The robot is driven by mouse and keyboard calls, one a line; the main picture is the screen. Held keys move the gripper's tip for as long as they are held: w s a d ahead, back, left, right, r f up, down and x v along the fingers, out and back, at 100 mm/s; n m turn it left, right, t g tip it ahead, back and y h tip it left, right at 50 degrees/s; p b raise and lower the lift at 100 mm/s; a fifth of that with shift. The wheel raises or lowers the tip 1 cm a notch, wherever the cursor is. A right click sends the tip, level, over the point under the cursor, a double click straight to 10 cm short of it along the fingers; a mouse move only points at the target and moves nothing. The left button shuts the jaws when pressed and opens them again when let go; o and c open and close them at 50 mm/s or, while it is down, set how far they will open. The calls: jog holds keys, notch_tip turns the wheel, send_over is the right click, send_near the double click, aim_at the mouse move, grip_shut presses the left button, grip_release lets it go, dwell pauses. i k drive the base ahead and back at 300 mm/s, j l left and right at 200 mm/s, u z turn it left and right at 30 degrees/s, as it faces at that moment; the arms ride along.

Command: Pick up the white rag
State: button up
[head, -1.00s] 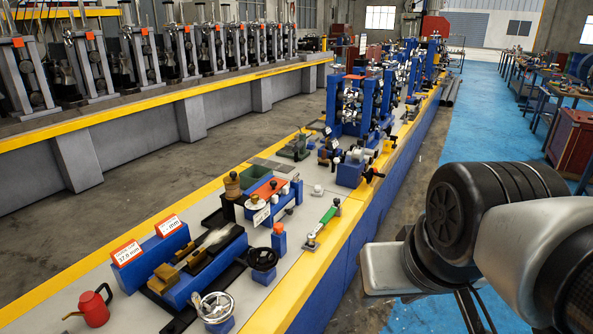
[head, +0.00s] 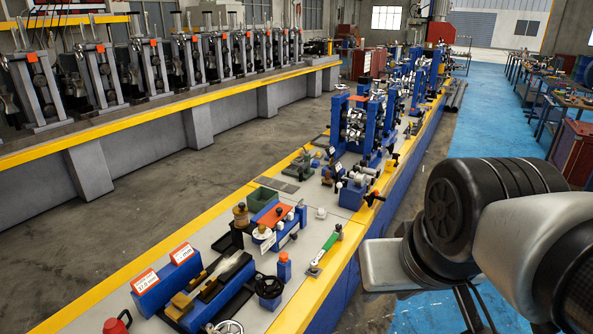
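I cannot clearly make out a white rag. A pale, whitish piece (head: 231,266) lies along the top of a blue fixture (head: 222,292) on the near part of the bench. It is too small to tell whether it is cloth. My arm enters from the right and stays beside the bench, apart from everything on it. My gripper is out of view, so its fingers and anything in them are hidden.
The long bench has a yellow edge (head: 326,284). A black handwheel (head: 268,286), a green-handled tool (head: 325,252) and a red can (head: 117,322), cut off below, are on it. Blue roller stands (head: 358,125) rise farther along. Blue floor (head: 463,140) lies right of the bench.

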aim_at(321, 214)
jog(key=i+l+u, duration=0.1)
jog(key=u, duration=0.25)
jog(key=i+l+u, duration=0.1)
jog(key=u, duration=0.3)
jog(key=i+l+u, duration=0.1)
jog(key=u, duration=0.25)
jog(key=i+l+u, duration=0.2)
jog(key=l, duration=0.15)
jog(key=l+u, duration=0.15)
jog(key=l, duration=0.25)
jog(key=l+u, duration=0.2)
jog(key=l, duration=0.2)
jog(key=i+l+u, duration=0.1)
jog(key=l, duration=0.45)
jog(key=i+l+u, duration=0.1)
jog(key=l, duration=0.5)
jog(key=i+l, duration=0.1)
jog(key=l, duration=0.95)
jog(key=i+l, duration=0.1)
jog(key=l, duration=0.95)
